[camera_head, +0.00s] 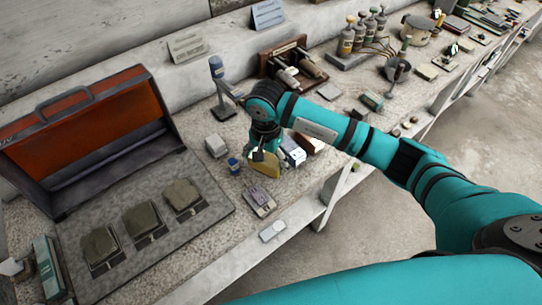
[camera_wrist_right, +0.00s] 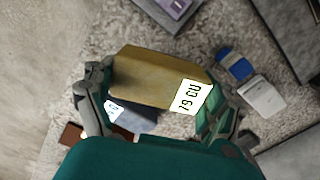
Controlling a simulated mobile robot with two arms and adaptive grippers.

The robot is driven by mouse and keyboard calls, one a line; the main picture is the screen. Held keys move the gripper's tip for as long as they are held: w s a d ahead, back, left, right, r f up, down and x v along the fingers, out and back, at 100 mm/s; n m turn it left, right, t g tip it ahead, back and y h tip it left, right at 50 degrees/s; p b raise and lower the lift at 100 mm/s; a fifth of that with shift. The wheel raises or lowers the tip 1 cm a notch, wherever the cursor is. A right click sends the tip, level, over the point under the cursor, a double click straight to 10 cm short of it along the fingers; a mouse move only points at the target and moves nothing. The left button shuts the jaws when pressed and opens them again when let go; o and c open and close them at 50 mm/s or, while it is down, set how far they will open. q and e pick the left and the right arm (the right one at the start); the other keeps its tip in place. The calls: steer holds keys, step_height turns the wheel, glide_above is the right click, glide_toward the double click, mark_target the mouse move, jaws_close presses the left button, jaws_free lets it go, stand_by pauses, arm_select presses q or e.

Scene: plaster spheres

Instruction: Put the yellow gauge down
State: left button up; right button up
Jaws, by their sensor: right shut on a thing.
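The yellow gauge (camera_head: 265,164) is a dull yellow block at the end of my right arm in the head view. In the right wrist view the yellow gauge (camera_wrist_right: 150,80) lies across the jaws, with a white label of dark characters at its right end. My right gripper (camera_head: 262,150) is shut on it, and its two fingers show at either side of the block in the right wrist view (camera_wrist_right: 155,95). The worktop shows below it; I cannot tell whether the gauge touches it. My left gripper is not in view.
A blue-and-white container (camera_head: 234,166), a grey block (camera_head: 216,145) and a flat grey-purple device (camera_head: 259,202) stand close by. White and brown blocks (camera_head: 292,150) sit just right of the gripper. An orange case (camera_head: 90,120) and a tray with stones (camera_head: 215,205) are at left.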

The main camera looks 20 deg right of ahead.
mark_target(270, 162)
steer(key=shift+w+d, duration=0.5)
steer(key=shift+w, duration=0.15)
steer(key=shift+w+d+p, duration=0.35)
step_height(270, 162, down, 4)
steer(key=shift+a+r+p, duration=0.1)
steer(key=shift+r+p, duration=0.15)
steer(key=shift+p, duration=0.5)
steer(key=shift+f, duration=0.25)
steer(key=o, duration=0.7)
steer(key=shift+f+b, duration=0.1)
steer(key=shift+b, duration=0.2)
steer(key=shift+c, duration=0.2)
steer(key=shift+o, duration=1.4)
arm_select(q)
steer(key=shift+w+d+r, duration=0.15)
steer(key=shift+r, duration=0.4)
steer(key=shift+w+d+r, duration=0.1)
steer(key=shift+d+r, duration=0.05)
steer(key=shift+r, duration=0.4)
